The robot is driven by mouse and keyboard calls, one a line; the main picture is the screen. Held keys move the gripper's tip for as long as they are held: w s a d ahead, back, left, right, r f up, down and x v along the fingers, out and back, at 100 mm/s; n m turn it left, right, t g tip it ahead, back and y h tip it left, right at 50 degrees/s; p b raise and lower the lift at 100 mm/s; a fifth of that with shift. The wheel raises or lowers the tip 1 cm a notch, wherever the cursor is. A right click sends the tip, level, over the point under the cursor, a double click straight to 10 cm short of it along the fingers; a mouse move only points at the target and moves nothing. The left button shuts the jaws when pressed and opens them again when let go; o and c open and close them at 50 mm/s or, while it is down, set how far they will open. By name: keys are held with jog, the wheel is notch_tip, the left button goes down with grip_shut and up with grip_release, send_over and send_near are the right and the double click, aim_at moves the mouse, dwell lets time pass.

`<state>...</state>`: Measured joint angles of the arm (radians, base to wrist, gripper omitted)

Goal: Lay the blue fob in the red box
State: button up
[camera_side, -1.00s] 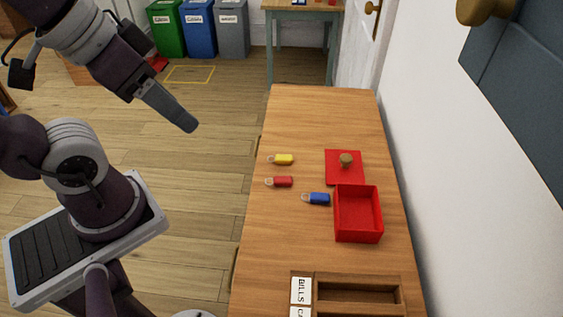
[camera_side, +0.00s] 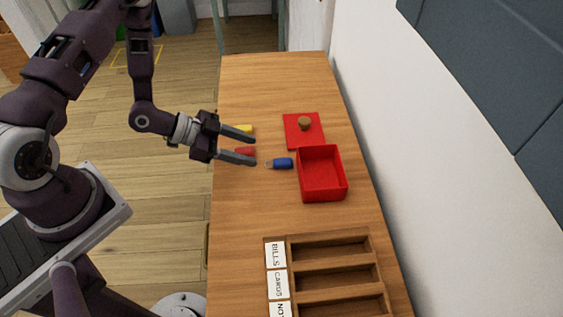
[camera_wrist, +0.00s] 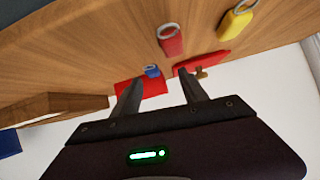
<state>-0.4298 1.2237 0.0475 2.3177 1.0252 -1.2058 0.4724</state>
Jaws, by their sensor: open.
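The blue fob (camera_side: 283,163) lies on the wooden table, just left of the open red box (camera_side: 322,188). The box looks empty, and its red lid (camera_side: 297,136) with a round knob lies flat behind it. My gripper (camera_side: 254,151) is open and empty, its fingers pointing right toward the blue fob but apart from it. In the wrist view the blue fob (camera_wrist: 152,72) shows between the fingertips, in front of the red box (camera_wrist: 153,88). My gripper (camera_wrist: 158,82) hides part of the red fob in the side view.
A red fob (camera_wrist: 171,42) and a yellow fob (camera_wrist: 236,22) lie near the table's left edge. A wooden tray (camera_side: 328,263) with labelled compartments stands at the near end. A white wall runs along the right. The far table end is clear.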

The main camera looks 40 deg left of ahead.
aim_at(278, 161)
jog(key=shift+s+d+f+n+t+h, duration=0.2)
jog(key=shift+s+d+h, duration=0.1)
jog(key=shift+s+d, duration=0.15)
jog(key=shift+s+d+f+n+t+h, duration=0.1)
jog(key=shift+s+d+f+h, duration=0.05)
jog(key=shift+s+d+h, duration=0.25)
jog(key=shift+w+d+f, duration=0.1)
jog(key=shift+w+d, duration=0.05)
jog(key=shift+d, duration=0.1)
jog(key=x, duration=0.6)
jog(key=shift+w+a, duration=0.15)
jog(key=shift+w, duration=0.35)
grip_shut()
